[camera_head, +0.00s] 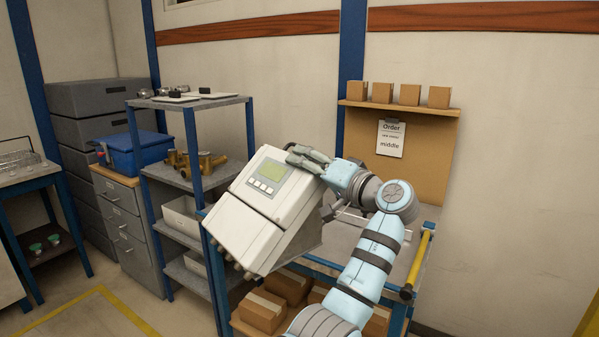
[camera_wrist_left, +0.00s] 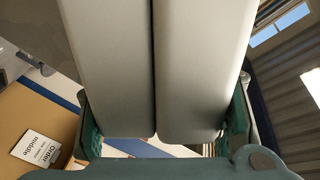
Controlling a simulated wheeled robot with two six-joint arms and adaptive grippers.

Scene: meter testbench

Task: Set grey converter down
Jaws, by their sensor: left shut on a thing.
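The grey converter (camera_head: 264,208) is a pale box with a green display and several small buttons on its front. In the head view it is tilted, up in front of the blue-framed bench. My left gripper (camera_head: 312,183) is shut on its right side, with one finger over the top edge and the other lower down. In the left wrist view the converter (camera_wrist_left: 205,60) fills the middle, between the two green finger pads of the left gripper (camera_wrist_left: 163,122). The converter hides much of the bench top. My right gripper is not in view.
The bench's backboard (camera_head: 432,165) carries an order sheet (camera_head: 391,139) reading "middle" and several small cartons on top. Larger cartons (camera_head: 262,310) lie on its lower shelf. A blue-posted rack (camera_head: 190,101) with brass fittings (camera_head: 205,163) stands close on the left. Bench surface (camera_head: 345,235) shows behind my arm.

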